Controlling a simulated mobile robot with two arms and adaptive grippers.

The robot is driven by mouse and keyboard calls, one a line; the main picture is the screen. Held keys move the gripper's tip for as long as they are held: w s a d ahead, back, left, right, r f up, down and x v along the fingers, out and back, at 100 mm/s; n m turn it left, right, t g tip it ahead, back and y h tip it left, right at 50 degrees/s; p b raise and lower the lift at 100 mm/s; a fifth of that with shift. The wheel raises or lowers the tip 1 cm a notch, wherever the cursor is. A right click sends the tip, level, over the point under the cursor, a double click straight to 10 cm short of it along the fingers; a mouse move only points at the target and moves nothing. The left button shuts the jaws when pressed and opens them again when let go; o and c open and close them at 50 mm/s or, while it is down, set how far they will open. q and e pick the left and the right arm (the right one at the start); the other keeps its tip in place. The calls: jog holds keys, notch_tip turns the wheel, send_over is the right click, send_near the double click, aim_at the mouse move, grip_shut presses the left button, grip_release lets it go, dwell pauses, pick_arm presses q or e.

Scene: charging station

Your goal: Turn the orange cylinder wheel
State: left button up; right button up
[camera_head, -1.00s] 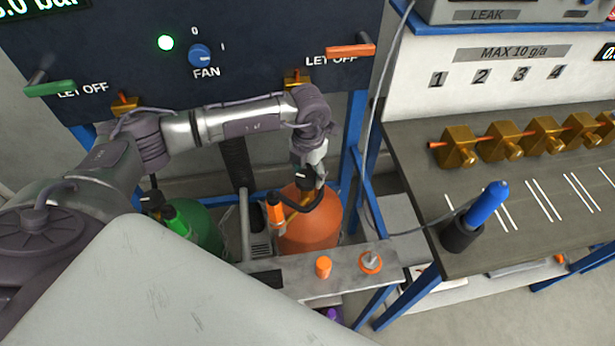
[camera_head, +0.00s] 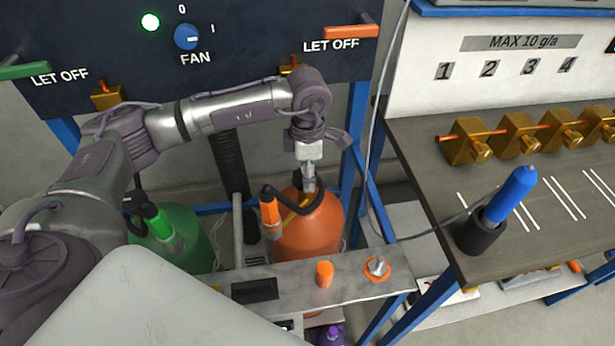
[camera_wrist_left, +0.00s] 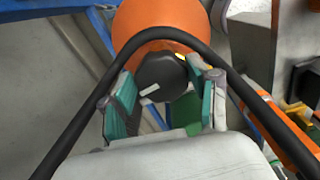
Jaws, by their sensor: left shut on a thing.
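The orange cylinder (camera_head: 322,232) stands under the blue frame in the head view, and its rounded top shows in the wrist view (camera_wrist_left: 160,18). Its black wheel (camera_wrist_left: 162,76) has a pale mark and sits between my left gripper's teal-padded fingers in the wrist view. My left gripper (camera_head: 308,184) reaches down from above onto the cylinder's top and is shut on the wheel. In the head view the wheel is mostly hidden by the gripper. My right gripper is not in view.
A black hose (camera_wrist_left: 88,88) arcs around the gripper. A green cylinder (camera_head: 190,245) is further left. A metal shelf (camera_head: 345,277) is in front. A bench (camera_head: 430,160) with brass valves is at the right.

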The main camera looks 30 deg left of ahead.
pick_arm(q)
jog(key=shift+m+b, duration=0.55)
jog(key=shift+m, duration=0.25)
jog(key=o, duration=1.2)
jog(key=shift+c, duration=0.2)
notch_tip(320, 180, up, 12)
